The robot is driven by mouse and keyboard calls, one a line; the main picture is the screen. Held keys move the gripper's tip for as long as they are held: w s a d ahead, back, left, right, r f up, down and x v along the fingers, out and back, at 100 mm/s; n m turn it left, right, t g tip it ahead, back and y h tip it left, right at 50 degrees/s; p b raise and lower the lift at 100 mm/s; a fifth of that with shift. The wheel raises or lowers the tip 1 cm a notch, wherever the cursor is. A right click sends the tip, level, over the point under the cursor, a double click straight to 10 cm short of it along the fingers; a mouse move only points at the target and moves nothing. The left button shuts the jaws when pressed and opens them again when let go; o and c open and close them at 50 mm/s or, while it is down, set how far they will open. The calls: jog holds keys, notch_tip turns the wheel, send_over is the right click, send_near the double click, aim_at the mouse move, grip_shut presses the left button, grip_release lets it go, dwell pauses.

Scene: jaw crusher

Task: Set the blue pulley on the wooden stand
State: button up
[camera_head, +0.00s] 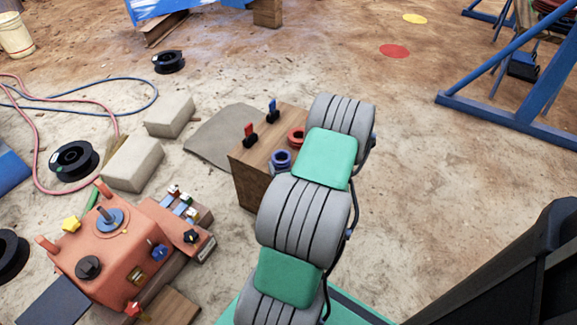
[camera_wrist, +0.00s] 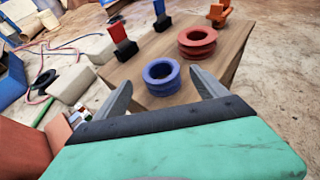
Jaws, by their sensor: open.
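The blue pulley (camera_wrist: 162,76) lies flat on top of the wooden stand (camera_wrist: 205,92), near its edge closest to me in the wrist view. In the head view the blue pulley (camera_head: 281,160) shows on the wooden stand (camera_head: 250,178), just left of my arm. My gripper (camera_wrist: 161,82) is open, with one finger on each side of the blue pulley and a visible gap on both sides. In the head view my arm hides the gripper and the right part of the stand.
On the stand are a red pulley (camera_wrist: 197,42), a red-handled part (camera_wrist: 121,40), a blue-handled part (camera_wrist: 161,14) and an orange part (camera_wrist: 219,12). The orange crusher (camera_head: 120,250) stands at lower left. Pale blocks (camera_head: 132,164) lie left of the stand. Open ground lies right.

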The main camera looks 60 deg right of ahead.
jog(key=v, duration=0.5)
jog(key=w+a+r+n+t+y, duration=0.1)
jog(key=w+a+r+n+y, duration=0.15)
jog(key=w+a+n, duration=0.4)
jog(key=w+a+r+n+y, duration=0.2)
jog(key=w+a+n+y, duration=0.25)
jog(key=a+n, duration=0.2)
jog(key=w+a+r+n+g+y, duration=0.1)
jog(key=a+n+g+y, duration=0.1)
jog(key=a+n, duration=0.5)
jog(key=w+a+r+n+g+y, duration=0.2)
jog(key=a+n, duration=0.4)
jog(key=s+a+r+n+g+h, duration=0.1)
jog(key=s+a+r+n, duration=0.3)
jog(key=n, duration=0.5)
jog(key=s+a+r+n+g+h, duration=0.1)
jog(key=s+a+r+n+g, duration=0.3)
jog(key=s+a+n, duration=0.5)
jog(key=shift+s+a+r+p, duration=0.25)
jog(key=shift+a+r+p, duration=0.1)
jog(key=shift+a+r, duration=0.25)
jog(key=shift+d, duration=0.1)
